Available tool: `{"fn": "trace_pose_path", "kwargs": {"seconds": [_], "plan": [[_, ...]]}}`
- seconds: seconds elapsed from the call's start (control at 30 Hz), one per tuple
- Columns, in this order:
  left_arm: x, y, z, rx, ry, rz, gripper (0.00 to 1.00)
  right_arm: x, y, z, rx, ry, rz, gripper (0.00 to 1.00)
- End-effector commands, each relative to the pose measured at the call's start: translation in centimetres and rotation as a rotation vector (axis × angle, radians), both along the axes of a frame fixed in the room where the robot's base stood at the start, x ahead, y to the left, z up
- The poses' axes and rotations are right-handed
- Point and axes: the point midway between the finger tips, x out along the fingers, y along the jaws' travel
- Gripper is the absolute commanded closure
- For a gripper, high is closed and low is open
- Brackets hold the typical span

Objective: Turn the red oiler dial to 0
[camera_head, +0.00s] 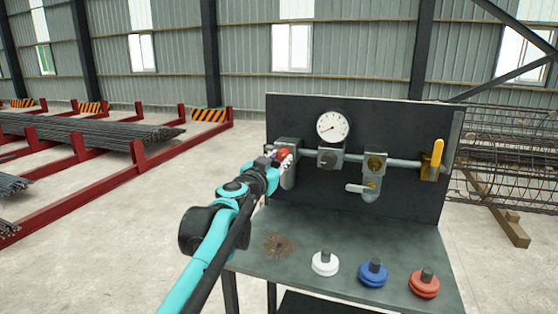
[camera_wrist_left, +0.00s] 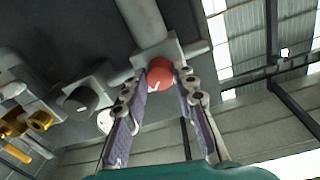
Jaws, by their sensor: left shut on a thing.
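The red oiler dial (camera_head: 284,153) sits on top of a grey oiler body on the pipe, at the left of the black panel. In the left wrist view the dial (camera_wrist_left: 160,73) is a red knob with a pale mark on its face, between the two finger pads. My left gripper (camera_head: 279,160) reaches it from the front left. In the left wrist view my left gripper (camera_wrist_left: 160,90) is shut on the dial with a finger on each side. The dial's scale and its numbers cannot be read. My right gripper is not in view.
A pressure gauge (camera_head: 333,126), a brass valve (camera_head: 375,163) and a yellow handle (camera_head: 437,153) stand along the pipe to the right. White (camera_head: 325,263), blue (camera_head: 373,272) and red (camera_head: 424,284) knobbed discs rest on the bench (camera_head: 300,240), near a brown stain.

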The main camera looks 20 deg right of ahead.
Motion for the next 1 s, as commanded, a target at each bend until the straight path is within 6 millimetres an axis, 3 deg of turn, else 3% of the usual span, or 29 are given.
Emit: {"fn": "trace_pose_path", "kwargs": {"seconds": [0.37,1.0], "plan": [[0.0,0.0,0.0,-0.145,0.098,0.001,1.0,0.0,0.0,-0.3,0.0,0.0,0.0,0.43],[-0.1,-0.1,-0.1,-0.642,0.434,0.0,1.0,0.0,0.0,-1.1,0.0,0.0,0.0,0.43]]}}
